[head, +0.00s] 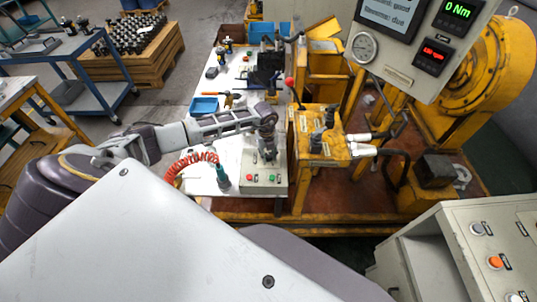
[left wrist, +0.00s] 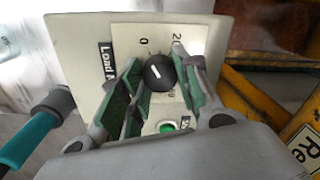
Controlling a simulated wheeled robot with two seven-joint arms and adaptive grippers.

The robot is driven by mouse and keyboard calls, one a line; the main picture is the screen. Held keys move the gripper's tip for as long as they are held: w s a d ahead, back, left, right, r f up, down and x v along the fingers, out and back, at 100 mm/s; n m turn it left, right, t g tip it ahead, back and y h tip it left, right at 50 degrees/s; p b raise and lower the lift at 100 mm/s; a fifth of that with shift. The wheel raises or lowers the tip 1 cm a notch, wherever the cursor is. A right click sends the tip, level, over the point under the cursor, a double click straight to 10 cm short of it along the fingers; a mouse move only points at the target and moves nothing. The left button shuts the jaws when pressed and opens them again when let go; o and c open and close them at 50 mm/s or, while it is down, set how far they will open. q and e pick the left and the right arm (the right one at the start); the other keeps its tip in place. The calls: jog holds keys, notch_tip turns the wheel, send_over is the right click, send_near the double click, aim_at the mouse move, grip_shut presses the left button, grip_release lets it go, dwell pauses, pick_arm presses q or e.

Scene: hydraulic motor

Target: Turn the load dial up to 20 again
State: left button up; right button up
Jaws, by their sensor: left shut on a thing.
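The load dial (left wrist: 158,73) is a round black knob with a white pointer line, on a pale panel marked 0 at upper left and 20 at upper right in the left wrist view. The pointer slants to the upper left, on the 0 side. My left gripper (left wrist: 160,80) is shut on the dial, a green-padded finger on each side. In the head view my left gripper (head: 268,155) points down at the pale control box (head: 262,190), hiding the dial there. My right gripper is not in view.
A green button (left wrist: 167,127) sits just below the dial. The yellow rig (head: 318,155) with levers stands right of the box. The display panel (head: 410,45) reads 0 Nm in green. A coiled red hose (head: 190,160) and a blue tray (head: 204,105) are to the left.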

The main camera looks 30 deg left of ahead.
pick_arm(q)
jog(key=shift+m, duration=0.4)
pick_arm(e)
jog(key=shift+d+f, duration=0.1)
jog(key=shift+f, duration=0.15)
pick_arm(q)
jog(key=m+b, duration=0.3)
jog(key=m, duration=0.1)
jog(key=shift+a, duration=0.1)
jog(key=shift+m+b, duration=0.45)
jog(key=shift+m, duration=0.55)
jog(key=shift+f+m, duration=0.1)
jog(key=shift+m, duration=0.3)
jog(key=shift+m+b, duration=0.8)
jog(key=shift+m, duration=0.3)
jog(key=shift+m+b, duration=0.5)
jog(key=shift+m, duration=0.5)
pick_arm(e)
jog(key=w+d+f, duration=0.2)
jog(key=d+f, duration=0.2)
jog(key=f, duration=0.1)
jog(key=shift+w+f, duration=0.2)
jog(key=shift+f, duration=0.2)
pick_arm(q)
jog(key=shift+g, duration=0.3)
